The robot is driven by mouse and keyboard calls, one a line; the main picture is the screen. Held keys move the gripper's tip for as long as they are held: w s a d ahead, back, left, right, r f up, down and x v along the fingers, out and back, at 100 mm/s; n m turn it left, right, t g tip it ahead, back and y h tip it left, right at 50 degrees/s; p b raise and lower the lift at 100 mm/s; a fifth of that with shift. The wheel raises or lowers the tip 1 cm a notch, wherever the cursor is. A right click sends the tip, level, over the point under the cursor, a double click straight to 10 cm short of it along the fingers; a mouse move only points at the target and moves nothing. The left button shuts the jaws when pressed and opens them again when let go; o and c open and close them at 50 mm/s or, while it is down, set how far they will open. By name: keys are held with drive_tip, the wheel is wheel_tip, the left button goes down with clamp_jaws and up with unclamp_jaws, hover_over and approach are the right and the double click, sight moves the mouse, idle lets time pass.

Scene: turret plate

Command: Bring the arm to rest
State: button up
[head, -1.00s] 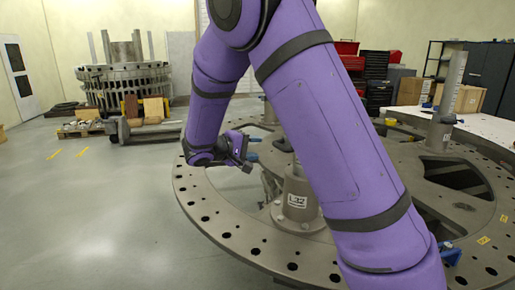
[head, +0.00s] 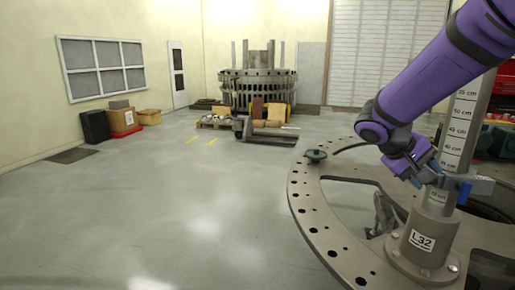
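My purple arm enters from the upper right in the head view and bends down to my gripper (head: 428,174). The gripper is just left of an upright post with a cm scale (head: 457,135), above the turret plate (head: 318,222). Its blue-tipped fingers look spread apart, with nothing seen between them. The post stands in a grey flanged base labelled L32 (head: 424,240). I cannot tell whether the fingers touch the post.
A dark green knob-like piece (head: 316,155) is on the plate's far left rim. A pallet jack (head: 265,134) and a large slotted ring assembly (head: 258,92) stand farther back. Boxes (head: 122,120) stand by the left wall. The floor left of the plate is clear.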

drive_tip(key=s+a+r+t+y, duration=0.2)
drive_tip(key=s+y, duration=0.1)
drive_tip(key=s, duration=0.4)
drive_tip(key=s+a+r+t+y, duration=0.2)
drive_tip(key=s+a+y, duration=0.1)
drive_tip(key=s, duration=0.4)
drive_tip(key=s+a+r+t+y, duration=0.1)
drive_tip(key=s+a+y, duration=0.1)
drive_tip(key=s, duration=0.5)
drive_tip(key=shift+s+a+r+t+y, duration=0.3)
drive_tip(key=shift+s+r+t+y, duration=0.1)
drive_tip(key=shift+y, duration=0.4)
drive_tip(key=shift+d, duration=0.1)
